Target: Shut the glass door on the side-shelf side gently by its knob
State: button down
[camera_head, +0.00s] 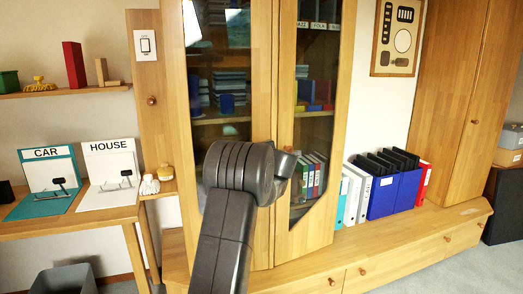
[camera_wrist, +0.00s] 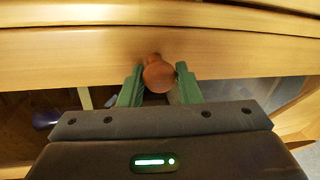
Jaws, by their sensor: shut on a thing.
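The cabinet has two tall wood-framed glass doors. The left glass door (camera_head: 259,80), on the side-shelf side, stands close to the right glass door (camera_head: 287,60); I cannot tell whether a small gap is left. In the wrist view, a round reddish-brown knob (camera_wrist: 158,78) sits on a pale wooden door frame (camera_wrist: 70,55). My gripper (camera_wrist: 160,70) has its green fingers on both sides of the knob and is shut on it. A dark seam runs between this frame and another wooden strip. In the head view, my arm hides the knob and my fingers.
The side shelf (camera_head: 60,92) with blocks is at left, above a desk (camera_head: 100,222) with CAR and HOUSE boards. A grey bin (camera_head: 64,280) stands below. Blue binders (camera_head: 395,193) stand on the low ledge (camera_head: 400,240) at right. Files and boxes are behind the glass.

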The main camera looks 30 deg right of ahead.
jog(key=shift+w+d+r, duration=0.15)
jog(key=shift+d, duration=0.2)
jog(key=shift+r+p, duration=0.15)
jog(key=shift+p, duration=0.2)
jog(key=shift+r, duration=0.15)
jog(key=c, duration=1.1)
grip_release()
jog(key=shift+w, duration=0.1)
jog(key=shift+r, duration=0.1)
jog(key=f+v, duration=0.1)
jog(key=v, duration=1.2)
jog(key=shift+s+a, duration=0.3)
jog(key=shift+s, duration=0.1)
jog(key=shift+w, duration=0.1)
